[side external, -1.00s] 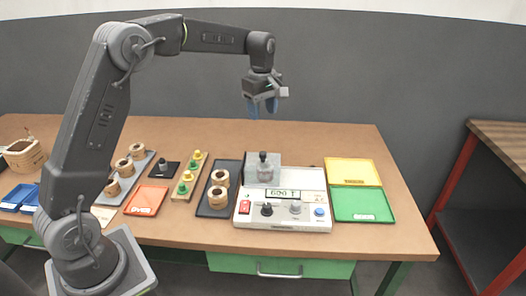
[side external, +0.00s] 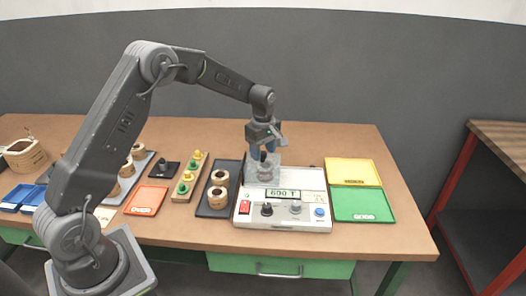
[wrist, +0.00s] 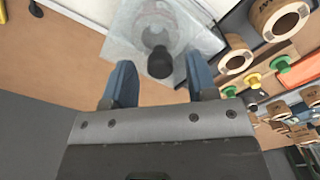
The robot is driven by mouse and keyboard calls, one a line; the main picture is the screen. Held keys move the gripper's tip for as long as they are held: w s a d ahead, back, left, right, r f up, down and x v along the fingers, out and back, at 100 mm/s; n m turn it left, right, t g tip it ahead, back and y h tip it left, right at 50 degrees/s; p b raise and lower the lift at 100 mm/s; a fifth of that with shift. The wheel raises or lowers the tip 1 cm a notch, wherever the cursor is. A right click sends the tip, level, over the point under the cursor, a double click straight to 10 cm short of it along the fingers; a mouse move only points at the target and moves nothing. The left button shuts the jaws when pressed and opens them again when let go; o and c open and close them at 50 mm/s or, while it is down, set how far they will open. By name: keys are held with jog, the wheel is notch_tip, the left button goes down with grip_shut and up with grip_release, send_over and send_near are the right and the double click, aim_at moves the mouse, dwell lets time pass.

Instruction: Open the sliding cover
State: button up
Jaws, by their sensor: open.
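The sliding cover (side external: 277,176) is a clear, see-through plate with a dark knob (wrist: 160,62) standing on it, on the left back part of the white tester box (side external: 312,180). In the wrist view the cover (wrist: 128,47) lies just beyond my fingertips. My gripper (side external: 264,152) is over the cover, pointing down. In the wrist view my gripper (wrist: 160,80) is open, with its two blue fingers on either side of the knob. I cannot tell whether the fingers touch the knob. What lies under the cover is blurred.
The box front carries a red switch (side external: 244,207), knobs and a "600 T" display (side external: 283,194). A black tray (side external: 208,208) with wooden coils is close on the left. Yellow (side external: 353,171) and green (side external: 362,204) trays are on the right. The table behind the box is clear.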

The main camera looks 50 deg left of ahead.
jog(key=shift+f, duration=0.25)
grip_shut()
dwell(0.4)
